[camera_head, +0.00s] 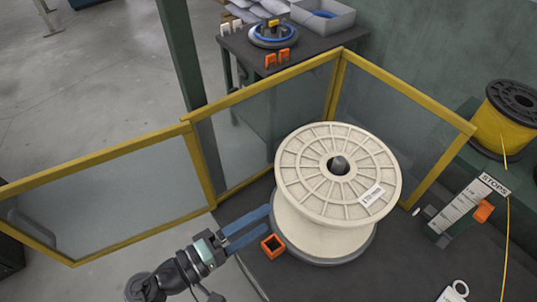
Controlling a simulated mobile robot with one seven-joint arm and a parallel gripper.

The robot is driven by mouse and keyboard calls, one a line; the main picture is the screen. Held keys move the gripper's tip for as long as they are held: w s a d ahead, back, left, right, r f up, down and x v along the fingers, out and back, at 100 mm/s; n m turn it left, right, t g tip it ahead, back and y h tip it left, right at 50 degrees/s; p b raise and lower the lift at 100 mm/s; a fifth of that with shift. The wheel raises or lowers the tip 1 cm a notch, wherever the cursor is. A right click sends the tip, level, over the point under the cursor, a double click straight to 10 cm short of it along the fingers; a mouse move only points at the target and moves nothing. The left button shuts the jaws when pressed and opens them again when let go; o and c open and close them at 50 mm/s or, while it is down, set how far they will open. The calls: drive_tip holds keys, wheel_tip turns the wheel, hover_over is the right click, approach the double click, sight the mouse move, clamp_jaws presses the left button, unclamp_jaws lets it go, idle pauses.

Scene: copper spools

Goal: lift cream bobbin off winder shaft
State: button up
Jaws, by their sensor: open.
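The cream bobbin (309,174) stands upright in the camera_head view, right of centre. It has a ribbed top flange with a white label. The grey tip of the winder shaft (338,165) shows in its centre hole, and the bobbin is around the shaft. The lower part of the shaft is hidden inside the bobbin. A dark round plate (340,258) shows under the bobbin. My gripper (268,222) is at the bobbin's lower left side, with its blue fingers open and pointing toward the bobbin. Whether a fingertip touches the bobbin cannot be told.
Yellow-framed clear guard panels (262,80) stand behind and left of the bobbin. An orange square block (272,246) sits close by my gripper. A yellow spool (505,120) and a "STOPS" board (462,208) are at right. A side table (305,47) stands behind the guard.

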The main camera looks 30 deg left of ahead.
sight(289, 203)
drive_tip(key=shift+n+t, duration=0.4)
drive_tip(key=shift+d+r+x, duration=0.1)
drive_tip(key=shift+r+x, duration=0.1)
drive_tip(key=shift+x, duration=1.35)
drive_tip(key=shift+d+r+x, duration=0.1)
drive_tip(key=shift+r+x, duration=0.15)
drive_tip(key=shift+x, duration=1.3)
drive_tip(key=shift+d+r+x, duration=0.1)
drive_tip(key=shift+r+x, duration=0.1)
drive_tip(key=shift+x, duration=1.35)
drive_tip(key=shift+s, duration=0.1)
clamp_jaws()
